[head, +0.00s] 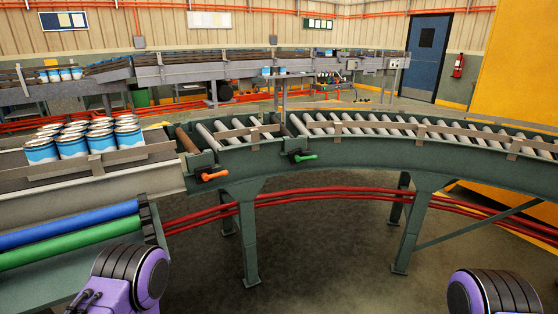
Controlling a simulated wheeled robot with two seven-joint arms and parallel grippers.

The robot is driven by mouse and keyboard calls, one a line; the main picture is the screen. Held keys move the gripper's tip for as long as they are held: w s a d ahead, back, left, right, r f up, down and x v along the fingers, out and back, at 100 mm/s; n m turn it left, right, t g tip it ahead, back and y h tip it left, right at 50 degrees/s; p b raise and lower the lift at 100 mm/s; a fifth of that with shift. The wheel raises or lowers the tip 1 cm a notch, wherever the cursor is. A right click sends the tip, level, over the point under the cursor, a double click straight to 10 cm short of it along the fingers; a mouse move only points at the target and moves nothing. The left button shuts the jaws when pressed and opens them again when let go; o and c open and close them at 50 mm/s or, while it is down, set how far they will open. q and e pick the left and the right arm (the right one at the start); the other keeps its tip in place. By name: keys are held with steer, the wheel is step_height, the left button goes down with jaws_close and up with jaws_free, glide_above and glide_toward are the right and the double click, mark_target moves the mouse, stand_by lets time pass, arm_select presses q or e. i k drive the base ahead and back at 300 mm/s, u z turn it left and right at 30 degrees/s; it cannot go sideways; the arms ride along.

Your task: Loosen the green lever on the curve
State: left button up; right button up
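The green lever (305,157) sticks out to the right from a dark clamp on the near side of the roller curve (430,152). An orange lever (214,175) is on a similar clamp to its left, near the end of the belt conveyor. Only purple and black parts of my two arms show at the bottom edge, one at lower left and one at lower right. Both are well apart from the levers. My grippers are outside the picture.
Blue and white cans (72,145) stand in rows on the conveyor at left. Blue (65,227) and green (70,248) rollers lie at front left. Green support legs (410,232) and red pipes (330,191) are under the curve. The floor (320,265) in front is clear.

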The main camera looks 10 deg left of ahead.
mark_target(298, 158)
steer(key=z, duration=0.3)
steer(key=i, duration=1.6)
steer(key=u, duration=0.35)
